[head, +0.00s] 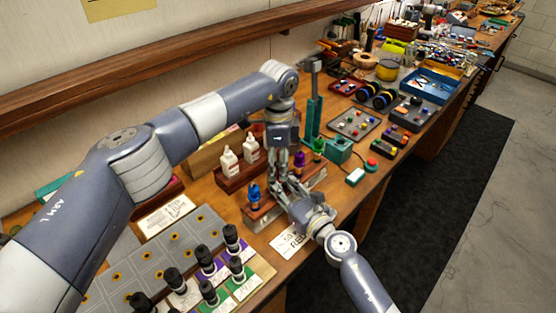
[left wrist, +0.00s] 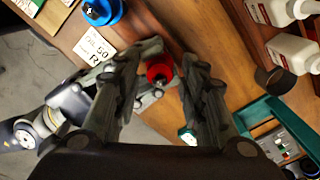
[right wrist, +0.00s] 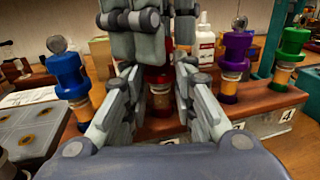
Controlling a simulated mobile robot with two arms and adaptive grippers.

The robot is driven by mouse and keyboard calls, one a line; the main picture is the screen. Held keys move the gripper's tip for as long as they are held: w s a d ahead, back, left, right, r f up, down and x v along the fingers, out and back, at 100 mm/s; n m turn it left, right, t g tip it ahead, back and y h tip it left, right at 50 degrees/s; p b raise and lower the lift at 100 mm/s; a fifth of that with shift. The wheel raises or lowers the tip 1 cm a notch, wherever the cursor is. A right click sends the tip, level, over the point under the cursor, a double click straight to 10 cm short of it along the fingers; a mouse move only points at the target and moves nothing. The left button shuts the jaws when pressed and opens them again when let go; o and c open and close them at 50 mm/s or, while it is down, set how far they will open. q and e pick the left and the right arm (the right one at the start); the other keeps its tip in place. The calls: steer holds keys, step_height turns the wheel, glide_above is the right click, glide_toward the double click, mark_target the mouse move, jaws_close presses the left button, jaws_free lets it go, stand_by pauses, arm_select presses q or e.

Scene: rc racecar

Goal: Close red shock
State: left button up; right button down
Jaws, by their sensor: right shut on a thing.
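The red shock (right wrist: 160,98) stands upright in the wooden rack (right wrist: 265,100), between the blue shock (right wrist: 68,75) and the purple shock (right wrist: 233,60). My right gripper (right wrist: 157,80) is shut on it from the front. My left gripper (head: 290,172) points down from above; its fingers are apart on either side of the red top (left wrist: 160,72), which shows between them in the left wrist view. Whether they touch it I cannot tell. In the head view the grippers mostly hide the red shock.
The green shock (head: 318,145) stands farther along the rack. White bottles (head: 229,164) stand in a holder behind. A teal stand (head: 313,115) rises to the right. Black-capped shocks (head: 232,236) stand at the front left.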

arm_select(q)
jaws_close()
